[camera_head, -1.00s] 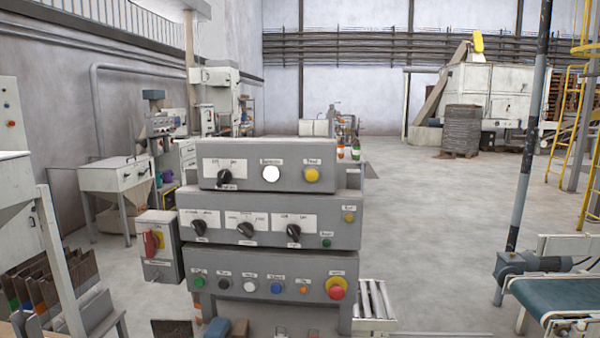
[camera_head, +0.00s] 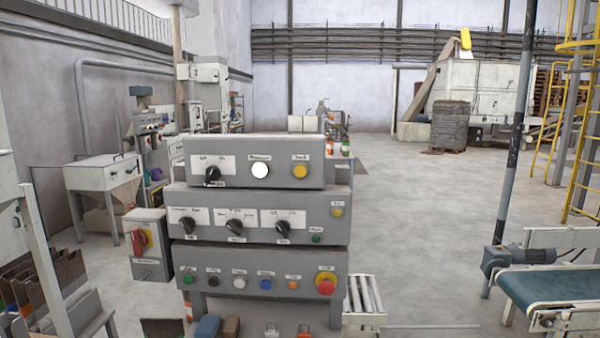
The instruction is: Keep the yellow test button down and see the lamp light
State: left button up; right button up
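A grey control console of three stacked panels stands ahead of me. On its top panel (camera_head: 225,152), a large yellow round button (camera_head: 300,171) sits at the right under a small label too blurred to read surely. A white round lamp or button (camera_head: 261,170) is left of it and looks bright; I cannot tell whether it is lit. A smaller yellow round piece (camera_head: 337,212) is at the right of the middle panel. Nothing touches either yellow piece. Neither of my grippers shows in the view.
The lower panel has a row of coloured buttons and a red mushroom button (camera_head: 326,286). A red-handled switch box (camera_head: 150,246) stands left of the console. A roller track (camera_head: 364,297) is at its lower right, a blue-green conveyor belt (camera_head: 560,292) farther right. Open floor lies behind.

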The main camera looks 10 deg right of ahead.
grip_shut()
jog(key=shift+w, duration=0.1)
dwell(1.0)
